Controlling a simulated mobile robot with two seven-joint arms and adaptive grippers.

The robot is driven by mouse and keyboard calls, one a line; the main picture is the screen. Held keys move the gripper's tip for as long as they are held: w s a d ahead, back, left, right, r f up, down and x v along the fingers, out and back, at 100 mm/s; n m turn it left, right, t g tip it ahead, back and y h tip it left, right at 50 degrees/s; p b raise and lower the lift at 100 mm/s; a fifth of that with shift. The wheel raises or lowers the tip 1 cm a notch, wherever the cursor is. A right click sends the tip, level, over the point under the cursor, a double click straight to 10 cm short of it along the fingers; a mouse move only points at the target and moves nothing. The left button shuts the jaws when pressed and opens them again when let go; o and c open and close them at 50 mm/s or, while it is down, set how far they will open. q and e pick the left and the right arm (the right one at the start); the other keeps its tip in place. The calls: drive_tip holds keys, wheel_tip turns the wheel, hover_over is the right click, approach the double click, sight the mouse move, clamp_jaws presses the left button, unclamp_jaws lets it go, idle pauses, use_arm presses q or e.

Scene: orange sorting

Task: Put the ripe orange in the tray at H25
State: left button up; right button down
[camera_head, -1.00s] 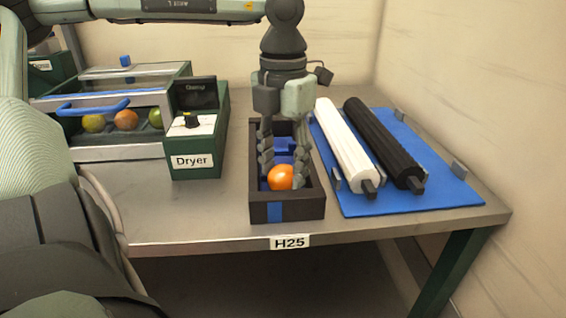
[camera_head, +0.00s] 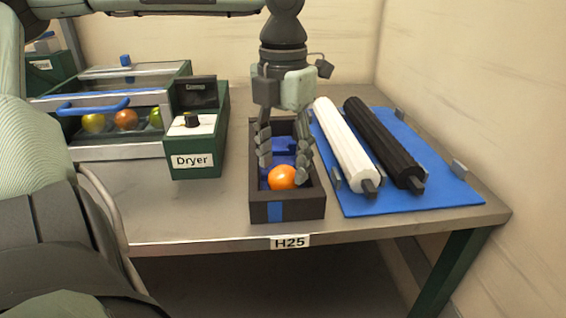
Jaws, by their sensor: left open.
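A bright orange fruit (camera_head: 284,177) lies in the front part of the dark tray (camera_head: 296,211) with a blue inside, which stands at the table edge above the H25 label (camera_head: 290,242). My left gripper (camera_head: 284,172) reaches down over the tray from above. Its fingers are spread apart, behind and beside the orange, and it is open. Whether a fingertip touches the orange, I cannot tell. My right gripper is not in view.
A green Dryer (camera_head: 196,159) with a clear-lidded drawer and blue handle (camera_head: 93,107) stands left, holding several fruits (camera_head: 126,120). Right of the tray, a white roller (camera_head: 343,145) and a black roller (camera_head: 382,143) lie on a blue mat (camera_head: 440,185). Walls close the back and right.

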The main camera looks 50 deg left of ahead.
sight(283, 169)
use_arm(q)
wheel_tip(283, 169, up, 11)
idle(0.3)
drive_tip(key=shift+d+f, duration=0.1)
idle(0.4)
